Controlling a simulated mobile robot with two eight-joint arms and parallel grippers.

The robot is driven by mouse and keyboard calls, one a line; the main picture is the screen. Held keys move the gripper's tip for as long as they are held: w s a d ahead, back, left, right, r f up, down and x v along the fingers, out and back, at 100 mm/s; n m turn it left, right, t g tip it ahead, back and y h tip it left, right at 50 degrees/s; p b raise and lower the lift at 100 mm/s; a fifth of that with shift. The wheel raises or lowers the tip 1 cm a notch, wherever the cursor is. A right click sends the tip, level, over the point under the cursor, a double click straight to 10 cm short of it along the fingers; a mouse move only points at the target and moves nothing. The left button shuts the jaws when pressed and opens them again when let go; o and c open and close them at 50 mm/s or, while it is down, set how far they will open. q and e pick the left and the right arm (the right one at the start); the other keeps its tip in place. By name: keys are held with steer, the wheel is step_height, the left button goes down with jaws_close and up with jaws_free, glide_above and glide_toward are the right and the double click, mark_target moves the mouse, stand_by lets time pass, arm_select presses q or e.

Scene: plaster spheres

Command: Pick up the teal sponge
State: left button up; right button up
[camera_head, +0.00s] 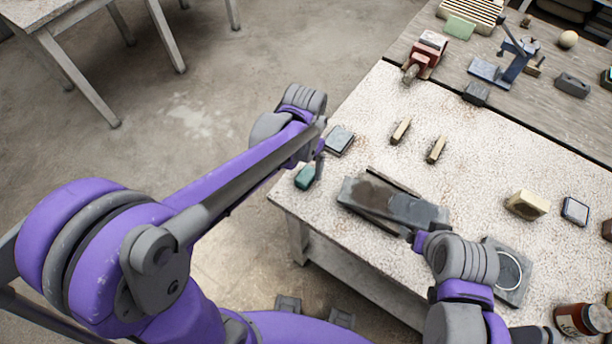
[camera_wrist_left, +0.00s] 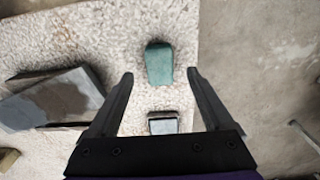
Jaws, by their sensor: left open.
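The teal sponge (camera_head: 305,177) lies at the near left corner of the speckled worktable. In the left wrist view the sponge (camera_wrist_left: 159,63) is a rounded teal block, seen just beyond and between the fingertips. My left gripper (camera_head: 319,164) hangs over that corner, close to the sponge. In the wrist view its two fingers (camera_wrist_left: 160,76) are spread wide with nothing held between them. My right arm comes in at the lower right, beside a dark slab; its fingers cannot be made out.
A grey-topped block (camera_head: 340,140) sits near the sponge and shows between the fingers in the wrist view (camera_wrist_left: 163,123). The dark slab (camera_head: 393,207) lies to the right. Two tan blocks (camera_head: 400,131) (camera_head: 436,150) stand farther back. The table edge is close to the sponge.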

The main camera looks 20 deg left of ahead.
mark_target(306, 175)
arm_select(q)
steer(key=f, duration=0.5)
steer(key=shift+w+d+f, duration=0.1)
steer(key=shift+w+f, duration=0.1)
jaws_close()
